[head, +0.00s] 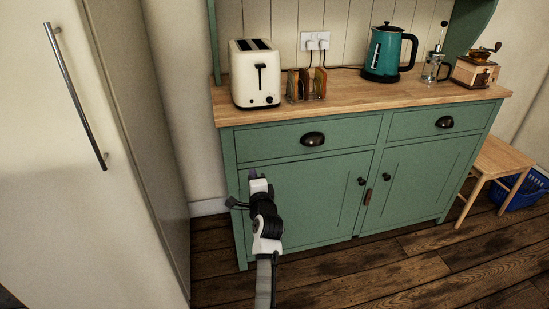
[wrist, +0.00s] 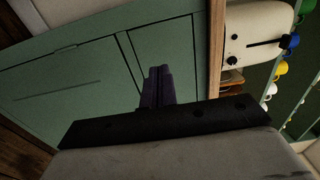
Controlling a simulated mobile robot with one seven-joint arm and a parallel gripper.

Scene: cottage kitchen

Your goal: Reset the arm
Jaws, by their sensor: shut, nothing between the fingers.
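My gripper (head: 253,174) is at the end of my arm, low in front of the left door of the green cabinet (head: 300,200) in the head view. In the wrist view its fingers (wrist: 158,86) are together with nothing between them. They point toward the green cabinet front, and I cannot tell the exact gap to it. My arm reaches up from the bottom of the head view.
A tall cream fridge (head: 80,150) stands close on the left. The wooden counter (head: 350,100) holds a toaster (head: 254,75), a toast rack (head: 306,85), a teal kettle (head: 388,52), a French press (head: 434,67) and a coffee grinder (head: 476,71). A stool (head: 505,157) stands at right. The wooden floor in front is clear.

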